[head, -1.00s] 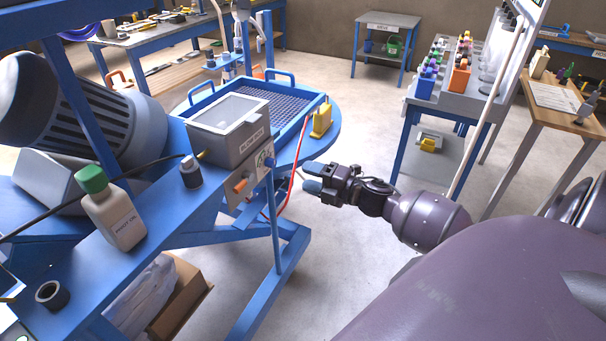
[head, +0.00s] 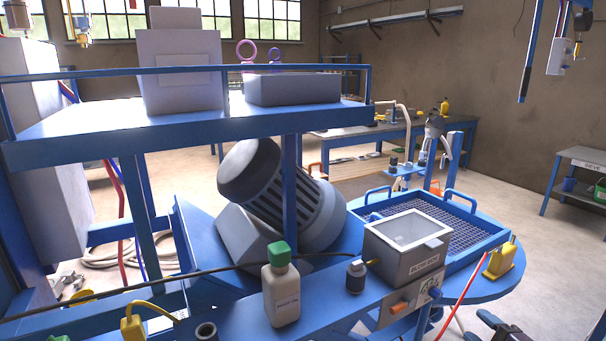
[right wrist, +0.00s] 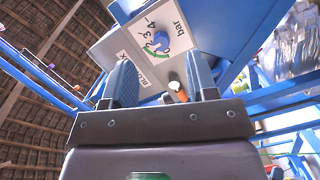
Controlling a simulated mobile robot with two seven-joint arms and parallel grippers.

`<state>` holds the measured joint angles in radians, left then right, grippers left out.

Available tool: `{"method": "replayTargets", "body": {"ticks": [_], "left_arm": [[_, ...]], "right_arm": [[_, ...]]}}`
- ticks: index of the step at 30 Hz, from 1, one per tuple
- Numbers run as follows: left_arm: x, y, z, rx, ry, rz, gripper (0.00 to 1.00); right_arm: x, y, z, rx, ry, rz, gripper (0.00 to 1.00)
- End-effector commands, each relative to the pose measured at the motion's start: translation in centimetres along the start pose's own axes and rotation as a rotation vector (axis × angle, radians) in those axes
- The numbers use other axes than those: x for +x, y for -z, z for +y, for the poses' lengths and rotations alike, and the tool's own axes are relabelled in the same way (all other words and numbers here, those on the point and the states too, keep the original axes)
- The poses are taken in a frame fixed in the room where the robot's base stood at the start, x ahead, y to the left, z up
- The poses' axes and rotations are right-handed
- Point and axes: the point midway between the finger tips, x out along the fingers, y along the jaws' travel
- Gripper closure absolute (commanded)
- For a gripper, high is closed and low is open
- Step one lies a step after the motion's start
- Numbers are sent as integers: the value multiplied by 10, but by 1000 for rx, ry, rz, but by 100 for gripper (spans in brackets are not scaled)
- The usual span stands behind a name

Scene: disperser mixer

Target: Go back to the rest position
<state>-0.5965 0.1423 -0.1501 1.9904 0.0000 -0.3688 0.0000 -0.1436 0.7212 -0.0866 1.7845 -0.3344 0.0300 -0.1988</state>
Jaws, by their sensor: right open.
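My right gripper (head: 492,325) shows only in part at the bottom edge of the head view, right of the mixer's blue frame. In the right wrist view its two blue-grey fingers (right wrist: 159,62) stand apart with nothing between them. Beyond them is a pale panel (right wrist: 110,48) with a blue dial knob, a scale marked "bar" and an orange knob (right wrist: 177,90). The same panel (head: 408,300) shows below the grey box in the head view. The fingers appear clear of it, though the exact gap cannot be told. My left gripper is in neither view.
A grey open-topped box (head: 408,262), a white bottle with green cap (head: 282,295) and a small dark bottle (head: 356,277) stand on the blue frame. A blue-rimmed grate tray (head: 478,250) and yellow object (head: 500,260) are nearby. Floor (head: 560,290) at right is free.

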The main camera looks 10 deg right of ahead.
Motion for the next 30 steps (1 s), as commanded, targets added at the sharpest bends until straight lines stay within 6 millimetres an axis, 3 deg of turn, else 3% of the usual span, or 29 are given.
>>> {"method": "replayTargets", "body": {"ticks": [8, 15, 18, 24, 30], "left_arm": [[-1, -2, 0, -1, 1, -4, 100], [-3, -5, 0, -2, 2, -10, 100], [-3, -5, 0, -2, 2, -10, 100], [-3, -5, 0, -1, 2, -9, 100], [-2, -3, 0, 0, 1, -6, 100]], "right_arm": [[-41, 26, -86, 507, 73, -222, 47], [-105, 76, -174, 951, 156, -430, 47], [-129, 97, -198, 1064, 168, -481, 47], [-162, 114, -226, 1157, 172, -555, 47], [-170, 113, -231, 1158, 178, -570, 47]]}}
